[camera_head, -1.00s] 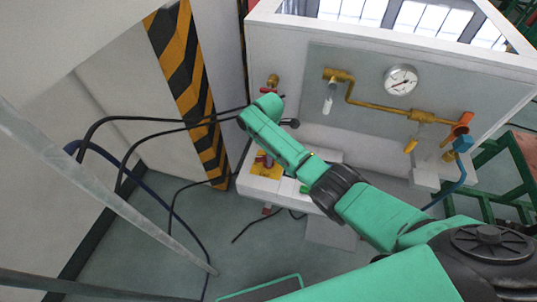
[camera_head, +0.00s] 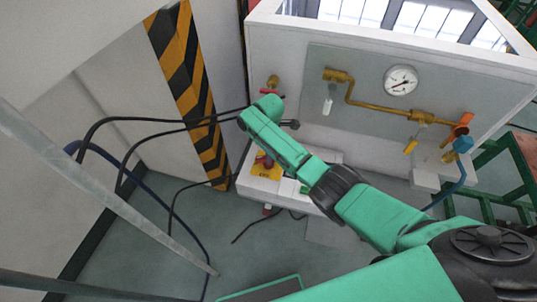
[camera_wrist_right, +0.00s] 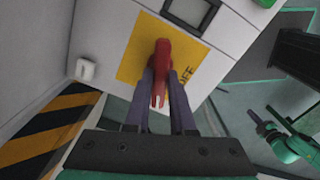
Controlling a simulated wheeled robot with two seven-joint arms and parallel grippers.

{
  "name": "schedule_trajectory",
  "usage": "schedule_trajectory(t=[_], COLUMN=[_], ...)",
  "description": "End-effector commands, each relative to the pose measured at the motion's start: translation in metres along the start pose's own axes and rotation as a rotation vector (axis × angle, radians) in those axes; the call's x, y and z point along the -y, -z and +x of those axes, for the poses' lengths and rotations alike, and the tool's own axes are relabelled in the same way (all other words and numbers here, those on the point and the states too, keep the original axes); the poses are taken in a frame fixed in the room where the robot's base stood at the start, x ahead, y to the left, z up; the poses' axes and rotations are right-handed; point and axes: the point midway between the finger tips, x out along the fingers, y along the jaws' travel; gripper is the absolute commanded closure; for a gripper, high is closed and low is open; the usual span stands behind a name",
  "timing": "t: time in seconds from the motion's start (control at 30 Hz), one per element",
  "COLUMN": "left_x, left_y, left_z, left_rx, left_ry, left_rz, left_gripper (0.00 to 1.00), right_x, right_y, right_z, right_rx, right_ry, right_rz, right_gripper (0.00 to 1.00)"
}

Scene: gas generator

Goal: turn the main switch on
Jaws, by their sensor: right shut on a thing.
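The main switch is a red handle (camera_wrist_right: 161,56) on a yellow plate (camera_wrist_right: 136,58) in the right wrist view. Part of the word OFF shows on the plate's right side. My right gripper (camera_wrist_right: 163,82) is shut on the red handle, with one dark finger on each side of it. In the head view the yellow plate (camera_head: 267,172) and red handle (camera_head: 262,158) show on the white box, just left of my right forearm. My right fingers are hidden there. My left gripper is not in view.
A white panel with brass pipework (camera_head: 350,95), a pressure gauge (camera_head: 401,80) and a red valve knob (camera_head: 268,91) stands behind. Black cables (camera_head: 150,121) hang at left by the striped post (camera_head: 190,80). Open floor (camera_head: 240,255) lies below.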

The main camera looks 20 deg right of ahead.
Motion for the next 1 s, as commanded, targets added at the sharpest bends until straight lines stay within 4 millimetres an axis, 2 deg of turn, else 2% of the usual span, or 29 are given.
schedule_trajectory(t=[0.87, 1.0], left_x=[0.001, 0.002], left_y=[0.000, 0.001], left_z=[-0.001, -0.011], left_rx=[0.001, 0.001], left_ry=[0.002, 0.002], left_rz=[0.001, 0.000], left_gripper=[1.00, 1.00], right_x=[-0.001, 0.000], right_y=[0.000, 0.000], right_z=[-0.001, -0.005], right_rx=[0.001, 0.001], right_ry=[-0.002, 0.001], right_rz=[0.002, 0.107], right_gripper=[1.00, 1.00])
